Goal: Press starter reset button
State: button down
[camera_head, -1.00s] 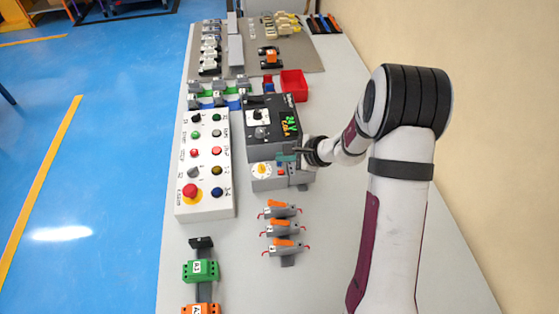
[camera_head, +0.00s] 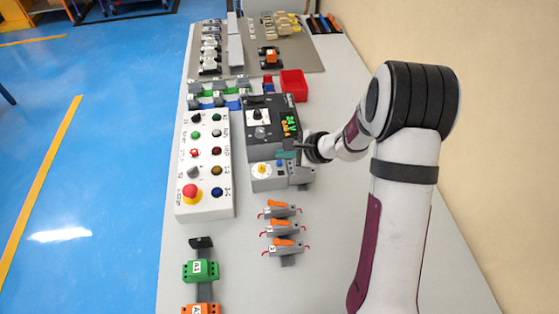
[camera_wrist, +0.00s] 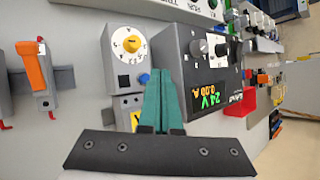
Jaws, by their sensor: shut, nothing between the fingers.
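The grey starter (camera_head: 262,184) stands in front of the black power supply in the head view. In the wrist view its face (camera_wrist: 112,62) carries a yellow dial (camera_wrist: 131,44) and a small blue button (camera_wrist: 144,79); the blue button also shows in the head view (camera_head: 280,163). My gripper (camera_head: 287,154) is at the starter's right side, over its upper part. In the wrist view its teal fingers (camera_wrist: 160,75) are shut together and empty, just right of the blue button. They hide part of the starter and supply; I cannot tell whether they touch anything.
The power supply (camera_wrist: 192,70) with a lit display stands close beside the fingers. A white control box (camera_head: 206,205) with several buttons and a red emergency stop is to the left. Orange-handled terminals (camera_head: 283,228) lie nearer. A red bin (camera_head: 294,85) is behind.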

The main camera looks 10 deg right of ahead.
notch_tip(320, 180, up, 5)
dwell(0.7)
dwell(0.5)
jog(key=s+a+r+n+g, duration=0.2)
jog(key=s+a+r+n, duration=0.2)
jog(key=s, duration=0.4)
jog(key=s+a+r+n+g, duration=0.25)
jog(key=s+a+r, duration=0.2)
jog(key=s, duration=0.25)
jog(key=s+d+n+g+h, duration=0.1)
jog(key=s+d+n+h, duration=0.1)
jog(key=s, duration=0.8)
jog(key=s+d+n+g+h, duration=0.1)
jog(key=s+d+n, duration=0.3)
jog(key=s, duration=0.5)
jog(key=shift+s+d+f+h, duration=0.2)
jog(key=shift+s+h, duration=0.2)
jog(key=shift+h, duration=0.3)
